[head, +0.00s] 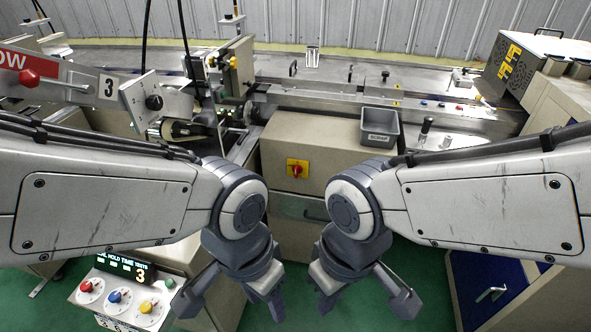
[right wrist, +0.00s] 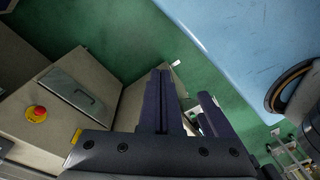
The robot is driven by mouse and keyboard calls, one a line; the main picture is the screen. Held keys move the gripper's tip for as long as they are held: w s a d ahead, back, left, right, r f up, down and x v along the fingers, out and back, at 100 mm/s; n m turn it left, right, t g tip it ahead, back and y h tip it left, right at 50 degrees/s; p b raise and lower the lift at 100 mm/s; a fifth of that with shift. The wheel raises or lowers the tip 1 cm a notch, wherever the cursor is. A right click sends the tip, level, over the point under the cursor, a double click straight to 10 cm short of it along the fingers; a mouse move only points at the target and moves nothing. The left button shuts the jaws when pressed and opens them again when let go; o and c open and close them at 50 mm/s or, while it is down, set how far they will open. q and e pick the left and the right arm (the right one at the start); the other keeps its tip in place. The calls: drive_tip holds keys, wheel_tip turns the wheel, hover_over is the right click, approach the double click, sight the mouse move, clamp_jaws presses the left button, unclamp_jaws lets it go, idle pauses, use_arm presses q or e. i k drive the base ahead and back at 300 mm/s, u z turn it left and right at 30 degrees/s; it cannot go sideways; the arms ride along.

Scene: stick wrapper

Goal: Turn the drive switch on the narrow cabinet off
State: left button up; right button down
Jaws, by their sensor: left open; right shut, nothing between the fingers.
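The drive switch, a red knob on a yellow plate (head: 297,169), sits on the upper front of the beige narrow cabinet (head: 340,170). It is in plain view in the head view, between my arms; its turn position is too small to read. My left gripper (head: 271,298) is open and empty, below and left of the switch. My right gripper (head: 325,300) is shut and empty, below and right of it. Both are apart from the switch. The right wrist view shows my right fingers (right wrist: 160,100) and a red button on yellow (right wrist: 36,114) on a beige cabinet.
A grey bin (head: 380,128) sits on the cabinet top. A handled grey panel (head: 300,207) is below the switch. A control panel with coloured knobs (head: 118,298) is at lower left. Green floor shows between.

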sight(297, 170)
drive_tip(key=z, duration=1.55)
drive_tip(key=k, duration=1.35)
drive_tip(key=u, duration=1.15)
drive_tip(key=i, duration=1)
drive_tip(key=z, duration=0.05)
